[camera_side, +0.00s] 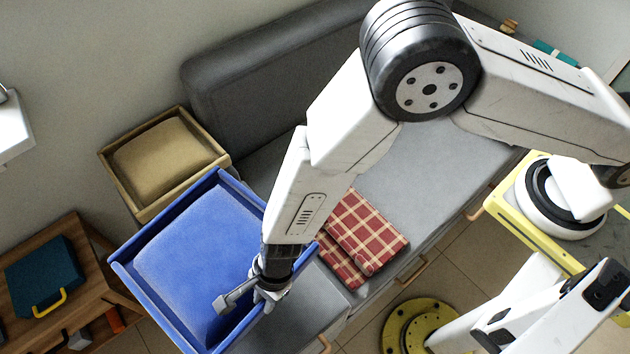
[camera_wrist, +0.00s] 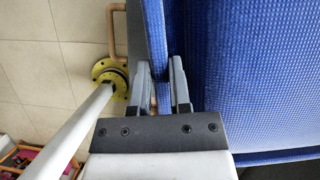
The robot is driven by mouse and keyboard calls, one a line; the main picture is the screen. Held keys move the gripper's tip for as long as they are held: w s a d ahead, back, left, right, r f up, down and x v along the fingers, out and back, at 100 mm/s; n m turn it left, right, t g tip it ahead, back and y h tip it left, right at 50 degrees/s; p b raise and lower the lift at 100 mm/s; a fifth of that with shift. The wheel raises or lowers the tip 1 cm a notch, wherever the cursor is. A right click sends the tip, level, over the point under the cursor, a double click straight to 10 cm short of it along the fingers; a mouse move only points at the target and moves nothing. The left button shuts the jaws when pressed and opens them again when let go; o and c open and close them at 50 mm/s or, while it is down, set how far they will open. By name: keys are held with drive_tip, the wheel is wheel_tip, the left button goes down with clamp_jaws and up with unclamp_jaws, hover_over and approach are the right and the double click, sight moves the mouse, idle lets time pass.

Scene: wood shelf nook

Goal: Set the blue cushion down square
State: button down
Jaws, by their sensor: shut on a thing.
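The blue cushion (camera_side: 197,257) has a soft, padded middle inside a blue tray-like frame with a raised rim (camera_side: 147,240). It is at the lower left of the side view, over the left end of the grey bench. My gripper (camera_side: 250,293) is at its front right edge. In the wrist view my gripper (camera_wrist: 162,80) is shut on the blue rim (camera_wrist: 155,40), one finger on each side, and the cushion (camera_wrist: 265,65) fills the right. I cannot tell whether its underside touches the bench; the arm hides part of its right edge.
A tan cushion in a tan tray (camera_side: 185,203) lies behind the blue one. A wooden table (camera_side: 75,280) with a teal case (camera_side: 45,275) stands at left. Bare bench seat shows right of the plaid cushion.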

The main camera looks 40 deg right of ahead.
drive_tip(key=shift+w+r+n, duration=0.3)
drive_tip(key=shift+w+r, duration=0.25)
drive_tip(key=shift+w, duration=0.1)
drive_tip(key=w+d+r+n, duration=0.1)
drive_tip(key=w+r, duration=0.1)
drive_tip(key=w+d+r+n+g, duration=0.1)
drive_tip(key=w, duration=0.1)
drive_tip(key=w+d+r+n, duration=0.1)
drive_tip(key=w+r, duration=0.1)
drive_tip(key=shift+w+r+n+g+h, duration=0.2)
drive_tip(key=shift+r+n+g+h, duration=0.1)
drive_tip(key=shift+n, duration=0.1)
drive_tip(key=w+d+r+n+h, duration=0.1)
drive_tip(key=w+d+r+n, duration=0.1)
drive_tip(key=d, duration=1)
drive_tip(key=w+d+r+n+g+h, duration=0.1)
drive_tip(key=w+d+r+n, duration=0.2)
drive_tip(key=d, duration=1)
drive_tip(key=w+d+r+n+g+h, duration=0.1)
drive_tip(key=w+d+r+n+h, duration=0.1)
drive_tip(key=d+r+n, duration=0.4)
drive_tip(key=w+d+r, duration=0.1)
drive_tip(key=d+r, duration=0.2)
drive_tip(key=d, duration=0.4)
drive_tip(key=shift+w+d, duration=0.15)
drive_tip(key=shift+w, duration=0.1)
